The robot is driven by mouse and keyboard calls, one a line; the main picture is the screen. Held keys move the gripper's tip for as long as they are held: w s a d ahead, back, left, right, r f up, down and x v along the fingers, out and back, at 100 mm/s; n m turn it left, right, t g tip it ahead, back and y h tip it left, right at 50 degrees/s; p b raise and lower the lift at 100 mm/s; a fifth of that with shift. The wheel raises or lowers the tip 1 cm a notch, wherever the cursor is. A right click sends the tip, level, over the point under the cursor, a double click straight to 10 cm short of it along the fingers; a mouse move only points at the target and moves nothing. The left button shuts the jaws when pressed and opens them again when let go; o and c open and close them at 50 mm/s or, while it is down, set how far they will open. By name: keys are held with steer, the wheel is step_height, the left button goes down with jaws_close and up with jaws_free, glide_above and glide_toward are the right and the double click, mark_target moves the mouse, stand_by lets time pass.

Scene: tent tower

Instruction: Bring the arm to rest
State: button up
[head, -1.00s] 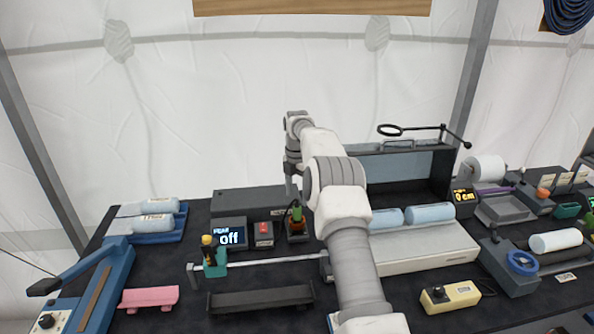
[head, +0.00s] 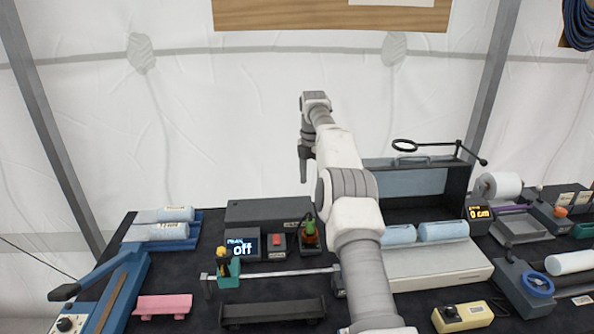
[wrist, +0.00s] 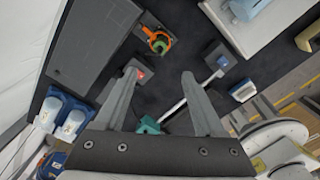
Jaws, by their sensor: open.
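My gripper (wrist: 156,100) shows in the wrist view with its two fingers spread apart and nothing between them. It hangs above the dark table, with a red-button box (wrist: 140,76) beyond the left fingertip. In the head view my arm reaches up and away over the table. The gripper end (head: 304,165) points down near the back, high above the small devices. The fingertips are too small there to make out.
Air above the table's left is free.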

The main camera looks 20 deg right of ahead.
steer(key=s+a+r+m+t, duration=0.1)
steer(key=s+a+r+m, duration=0.2)
steer(key=r, duration=0.3)
steer(key=s+a+r+m, duration=0.2)
steer(key=a+r, duration=0.1)
steer(key=r, duration=0.4)
steer(key=s+a+r+m+t, duration=0.1)
steer(key=s+a+r+m, duration=0.15)
steer(key=s, duration=0.35)
steer(key=s+a+r+m+t, duration=0.1)
steer(key=s+r+m, duration=0.2)
steer(key=s+r, duration=0.15)
steer(key=s+a+m+t, duration=0.1)
steer(key=s+a+m, duration=0.15)
steer(key=s, duration=0.55)
steer(key=s+a+m, duration=0.1)
steer(key=s+m, duration=0.3)
steer(key=s, duration=0.4)
steer(key=s+f+m+t, duration=0.1)
steer(key=s+f+m, duration=0.5)
steer(key=s, duration=0.6)
step_height(320, 180, down, 2)
steer(key=shift+s+a+f+t, duration=0.1)
steer(key=shift+s+a+t, duration=0.2)
steer(key=shift+a, duration=0.15)
